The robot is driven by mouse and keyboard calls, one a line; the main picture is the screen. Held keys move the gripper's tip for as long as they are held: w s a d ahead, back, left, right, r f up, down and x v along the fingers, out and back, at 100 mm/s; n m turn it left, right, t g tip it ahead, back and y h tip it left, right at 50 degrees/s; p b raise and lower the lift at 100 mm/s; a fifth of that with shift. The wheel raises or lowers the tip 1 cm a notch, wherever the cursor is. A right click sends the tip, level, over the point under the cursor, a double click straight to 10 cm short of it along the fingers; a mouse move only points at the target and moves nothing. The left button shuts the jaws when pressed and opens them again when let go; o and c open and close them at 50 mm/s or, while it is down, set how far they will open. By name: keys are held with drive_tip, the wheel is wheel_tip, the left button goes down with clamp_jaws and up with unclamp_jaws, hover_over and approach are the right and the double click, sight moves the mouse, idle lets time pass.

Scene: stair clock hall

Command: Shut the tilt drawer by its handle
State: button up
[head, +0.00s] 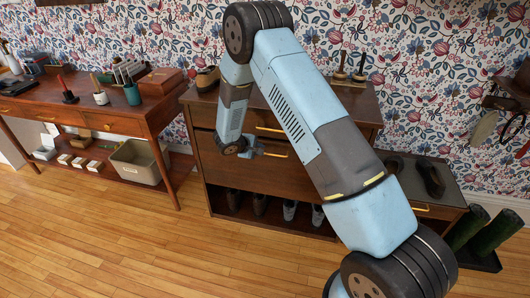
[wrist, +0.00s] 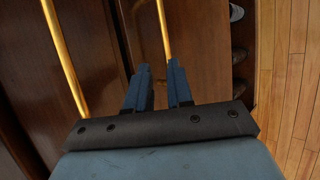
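The dark wooden cabinet stands against the wall in the middle of the head view. Its tilt drawer (head: 235,176) is the wide lower front, above an open shoe shelf; how far it leans out is hard to tell. Its brass handle (head: 277,155) is partly hidden by my gripper (head: 257,150), which is at the drawer's top part. In the wrist view the handle (wrist: 163,28) runs down to the right finger of my gripper (wrist: 159,68). The fingers are apart with a gap between them; I cannot tell whether they touch the handle.
Another brass handle (wrist: 64,55), on the drawer above, runs along the left of the wrist view. Shoes (head: 289,210) stand on the shelf below. A wooden side table (head: 104,122) is at left, a low bench (head: 437,213) at right. The floor in front is clear.

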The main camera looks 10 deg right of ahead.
drive_tip(key=v, duration=0.5)
drive_tip(key=shift+s+a+r, duration=0.15)
drive_tip(key=shift+s+a, duration=0.05)
drive_tip(key=shift+s, duration=0.05)
drive_tip(key=s+d+r+m+g, duration=0.15)
drive_tip(key=s+d+r, duration=0.3)
drive_tip(key=r, duration=0.45)
drive_tip(key=s+d+r+m+g+y, duration=0.1)
drive_tip(key=s+d+r+m, duration=0.25)
drive_tip(key=d+r, duration=0.4)
drive_tip(key=s+d+r+m+g, duration=0.15)
drive_tip(key=s+d+r, duration=0.25)
drive_tip(key=r, duration=0.7)
drive_tip(key=s+d+r+m+t+y, duration=0.1)
drive_tip(key=s+r, duration=0.3)
drive_tip(key=s, duration=0.5)
drive_tip(key=s+d+r+m+t+y, duration=0.1)
drive_tip(key=s+r+m+y, duration=0.1)
drive_tip(key=s, duration=0.7)
drive_tip(key=s+d+r+m+t+y, duration=0.1)
drive_tip(key=s+d+r+m+y, duration=0.1)
drive_tip(key=s+r, duration=0.4)
drive_tip(key=shift+s+r+y, duration=0.35)
drive_tip(key=shift+s+y, duration=0.45)
drive_tip(key=shift+s, duration=1.15)
drive_tip(key=shift+m, duration=0.25)
